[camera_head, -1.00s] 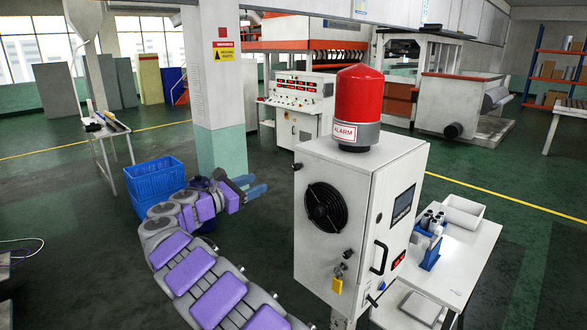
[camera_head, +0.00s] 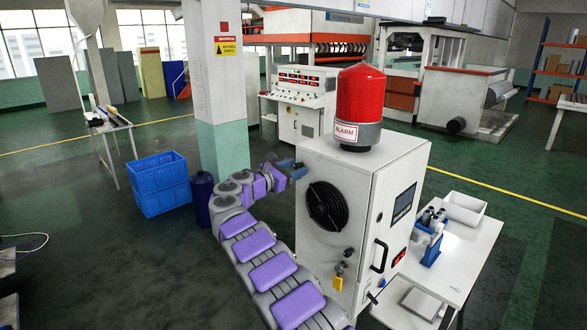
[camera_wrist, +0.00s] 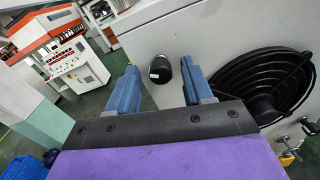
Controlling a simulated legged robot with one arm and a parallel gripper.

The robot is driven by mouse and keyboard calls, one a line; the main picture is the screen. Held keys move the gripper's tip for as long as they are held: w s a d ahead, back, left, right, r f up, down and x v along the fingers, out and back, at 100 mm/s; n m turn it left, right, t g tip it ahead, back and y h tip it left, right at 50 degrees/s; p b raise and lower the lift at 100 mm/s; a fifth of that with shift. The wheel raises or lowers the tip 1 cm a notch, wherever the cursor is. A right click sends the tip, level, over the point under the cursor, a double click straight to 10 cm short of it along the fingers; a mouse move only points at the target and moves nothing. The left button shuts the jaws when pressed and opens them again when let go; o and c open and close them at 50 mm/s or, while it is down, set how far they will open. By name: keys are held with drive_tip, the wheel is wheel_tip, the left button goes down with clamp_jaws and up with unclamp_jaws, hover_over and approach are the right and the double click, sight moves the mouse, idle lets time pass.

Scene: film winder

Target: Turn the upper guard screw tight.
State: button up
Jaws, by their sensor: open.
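A black round knob, which I take to be the upper guard screw (camera_wrist: 161,69), sticks out of the pale cabinet wall in the wrist view. A small white label is on it. My gripper (camera_wrist: 158,78) is open, with one blue finger on each side of the knob in that picture. No contact shows, and the remaining depth to the knob is unclear. In the head view my gripper (camera_head: 288,165) is at the upper left edge of the white cabinet (camera_head: 390,185), and the screw is not clearly visible there. The black fan guard (camera_head: 327,206) is on the cabinet's left face.
A yellow padlock (camera_head: 338,281) hangs below the fan guard. A red alarm lamp (camera_head: 361,103) stands on the cabinet. Blue crates (camera_head: 160,185) are on the floor left of my arm, near a pillar (camera_head: 222,150). A white table (camera_head: 455,255) stands to the right.

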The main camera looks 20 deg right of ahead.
clamp_jaws()
idle(0.5)
